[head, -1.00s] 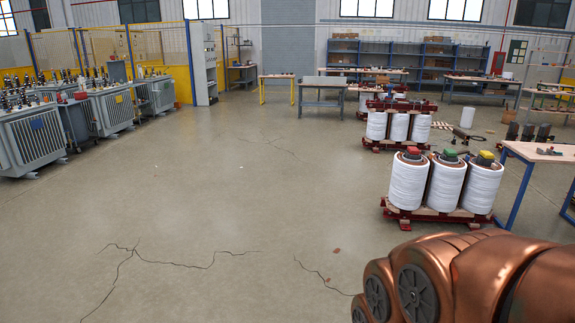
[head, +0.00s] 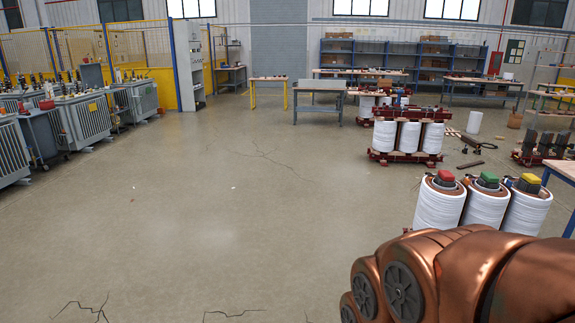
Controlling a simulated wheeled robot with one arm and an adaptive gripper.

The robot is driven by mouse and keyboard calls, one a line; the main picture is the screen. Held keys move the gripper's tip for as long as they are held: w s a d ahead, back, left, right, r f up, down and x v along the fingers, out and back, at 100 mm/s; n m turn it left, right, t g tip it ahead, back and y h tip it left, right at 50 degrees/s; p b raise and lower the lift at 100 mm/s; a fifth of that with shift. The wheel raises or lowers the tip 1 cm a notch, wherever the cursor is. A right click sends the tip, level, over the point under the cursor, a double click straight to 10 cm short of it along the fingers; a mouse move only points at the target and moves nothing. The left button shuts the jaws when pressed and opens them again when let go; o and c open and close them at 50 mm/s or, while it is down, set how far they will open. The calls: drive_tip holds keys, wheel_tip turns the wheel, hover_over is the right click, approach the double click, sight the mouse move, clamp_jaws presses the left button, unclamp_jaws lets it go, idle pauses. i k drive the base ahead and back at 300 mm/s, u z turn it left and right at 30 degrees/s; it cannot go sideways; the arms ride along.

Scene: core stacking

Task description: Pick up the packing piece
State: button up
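I cannot make out a packing piece for certain in the head view. Three white-wound coils (head: 486,207) stand at the right, with red, green and yellow pieces on their tops. My copper-coloured arm covers their lower parts and their base. A second core with white coils (head: 408,137) stands on a red base behind them. My gripper is not in view; only part of my arm shows at the lower right.
Grey transformers (head: 82,117) line the left side. A wooden-topped table (head: 563,170) stands at the right edge. Workbenches (head: 320,97) and blue shelving (head: 400,60) stand at the back. The floor (head: 200,200) in the middle is clear.

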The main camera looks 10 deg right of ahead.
sight(541, 194)
drive_tip(key=i, duration=0.6)
drive_tip(key=z, duration=2.85)
drive_tip(key=i, duration=3)
drive_tip(key=u, duration=0.55)
drive_tip(key=k, duration=0.85)
drive_tip(key=z, duration=0.7)
